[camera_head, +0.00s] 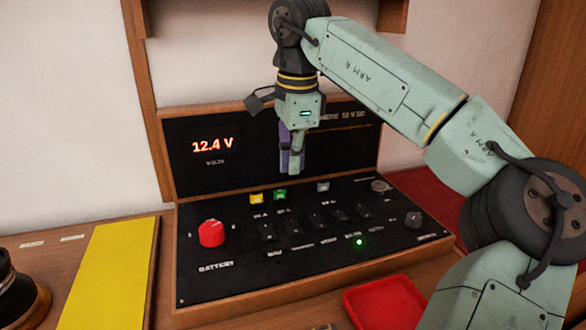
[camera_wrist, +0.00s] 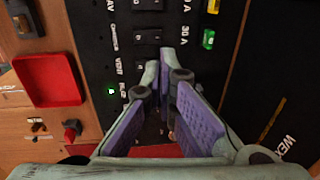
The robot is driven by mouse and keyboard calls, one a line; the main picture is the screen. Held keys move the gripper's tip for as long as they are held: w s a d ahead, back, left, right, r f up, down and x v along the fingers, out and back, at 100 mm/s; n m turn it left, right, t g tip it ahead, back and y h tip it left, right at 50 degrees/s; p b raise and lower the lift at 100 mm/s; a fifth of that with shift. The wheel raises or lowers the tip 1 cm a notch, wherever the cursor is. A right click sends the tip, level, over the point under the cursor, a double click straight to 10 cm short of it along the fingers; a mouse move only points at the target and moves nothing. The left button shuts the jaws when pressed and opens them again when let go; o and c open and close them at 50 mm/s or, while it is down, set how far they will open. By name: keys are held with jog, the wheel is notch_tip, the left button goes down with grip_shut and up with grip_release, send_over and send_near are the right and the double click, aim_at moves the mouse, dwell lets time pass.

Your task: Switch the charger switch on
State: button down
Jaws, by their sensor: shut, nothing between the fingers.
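The black switch panel (camera_head: 240,278) lies in a wooden frame and carries a row of dark rocker switches (camera_head: 292,226). Rocker switches (camera_wrist: 147,36) also show in the wrist view, beyond my fingertips. A small green light (camera_head: 359,242) glows in front of the row; it shows in the wrist view (camera_wrist: 111,91) too. My gripper (camera_head: 291,172) points down above the panel's back part, shut and empty. In the wrist view my purple-padded fingers (camera_wrist: 159,68) hide part of the panel.
A red battery knob (camera_head: 211,233) stands at the panel's left. Yellow (camera_head: 256,197) and green (camera_head: 279,194) fuses sit behind the switches. The upright back panel (camera_head: 210,165) reads 12.4 V. A red tray (camera_head: 385,303) lies in front; a yellow sheet (camera_head: 108,275) lies left.

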aim_at(292, 222)
jog(key=f, duration=0.4)
jog(key=w+f+p, duration=0.1)
jog(key=f, duration=0.2)
jog(key=f+p, duration=0.1)
jog(key=f, duration=0.3)
jog(key=shift+w+a+f, duration=0.2)
jog(key=shift+a+f, duration=0.05)
jog(key=shift+f, duration=0.05)
jog(key=shift+f, duration=0.1)
jog(key=shift+w+f+b, duration=0.1)
jog(key=shift+f+b, duration=0.5)
jog(key=shift+b, duration=0.1)
jog(key=shift+w+r+p, duration=0.1)
jog(key=shift+r+p, duration=0.15)
jog(key=shift+p, duration=0.1)
jog(key=shift+s+d+r, duration=0.2)
jog(key=shift+s+r, duration=0.1)
jog(key=shift+s, duration=0.45)
